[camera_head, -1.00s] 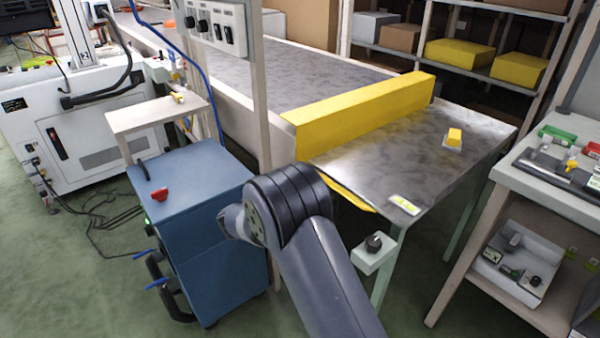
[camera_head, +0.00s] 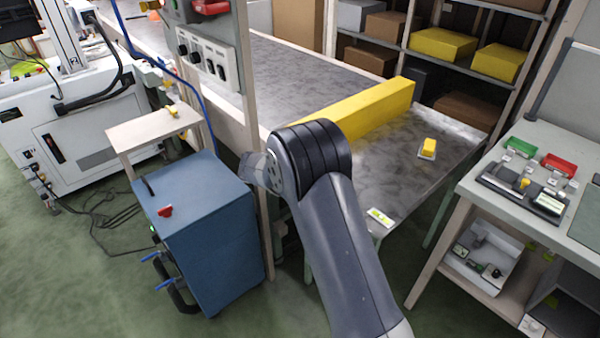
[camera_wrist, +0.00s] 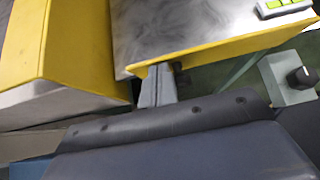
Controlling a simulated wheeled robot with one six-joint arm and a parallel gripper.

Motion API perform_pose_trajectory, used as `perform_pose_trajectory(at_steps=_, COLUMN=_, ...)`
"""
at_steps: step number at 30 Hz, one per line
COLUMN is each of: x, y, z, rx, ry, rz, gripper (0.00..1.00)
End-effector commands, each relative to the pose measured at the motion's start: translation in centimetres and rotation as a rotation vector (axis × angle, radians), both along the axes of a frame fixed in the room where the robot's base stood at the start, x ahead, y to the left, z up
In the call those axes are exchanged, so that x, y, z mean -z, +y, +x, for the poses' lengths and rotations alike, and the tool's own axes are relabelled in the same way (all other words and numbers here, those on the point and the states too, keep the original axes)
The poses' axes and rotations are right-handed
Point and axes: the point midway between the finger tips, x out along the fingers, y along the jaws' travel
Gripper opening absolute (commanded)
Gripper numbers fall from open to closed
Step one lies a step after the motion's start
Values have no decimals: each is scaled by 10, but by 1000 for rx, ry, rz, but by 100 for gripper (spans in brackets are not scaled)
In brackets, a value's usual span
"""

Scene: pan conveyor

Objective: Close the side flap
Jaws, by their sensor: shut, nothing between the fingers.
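The side flap (camera_wrist: 225,48) is a yellow strip along the near edge of the grey metal table end (camera_wrist: 190,28), seen in the wrist view. In the head view my arm hides the flap. My gripper (camera_wrist: 159,70) is shut and empty, its fingertips at the lower edge of the flap near its left end. I cannot tell whether they touch it.
A long yellow bar (camera_head: 375,108) lies across the conveyor and shows at left in the wrist view. A knob box (camera_wrist: 289,80) is right of my gripper. A blue cabinet (camera_head: 205,220) stands left of my arm. A side bench (camera_head: 500,205) is at right.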

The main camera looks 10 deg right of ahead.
Motion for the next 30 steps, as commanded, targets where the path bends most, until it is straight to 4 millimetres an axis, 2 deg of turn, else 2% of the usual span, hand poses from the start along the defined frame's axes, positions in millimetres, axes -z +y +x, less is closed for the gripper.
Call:
perform_pose_trajectory(at_steps=1, x=-5, y=-3, z=2, rx=2, ry=9, rz=15, gripper=0)
perform_pose_trajectory(at_steps=12, x=-5, y=-10, z=6, rx=0, ry=7, rz=7, gripper=0)
perform_pose_trajectory(at_steps=30, x=-5, y=-9, z=5, rx=0, ry=6, rz=7, gripper=0)
